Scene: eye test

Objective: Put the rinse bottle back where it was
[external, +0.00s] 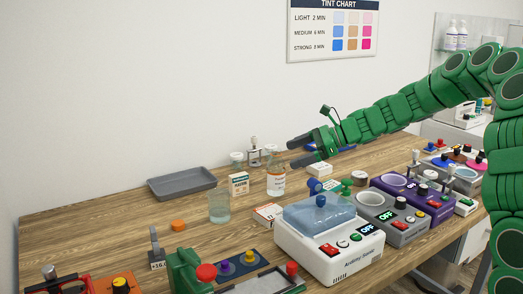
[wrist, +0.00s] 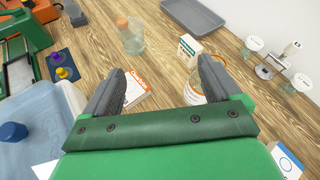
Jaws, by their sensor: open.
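A clear bottle with a white and orange label (external: 276,185), likely the rinse bottle, stands upright on the wooden table; its label is too small to read surely. In the wrist view the bottle (wrist: 190,94) is partly hidden behind my right finger. My gripper (external: 291,153) is open and empty, above and slightly right of the bottle in the external view. In the wrist view my gripper (wrist: 161,68) has its fingers wide apart, with wood and part of a flat box between them.
A flat red-white box (external: 267,214), upright small box (external: 239,186) and clear beaker (external: 219,207) stand near the bottle. A grey tray (external: 182,195) lies behind left. Glasses and a small stand (external: 254,152) are behind. Machines, including a white one (external: 325,250), crowd the front and right.

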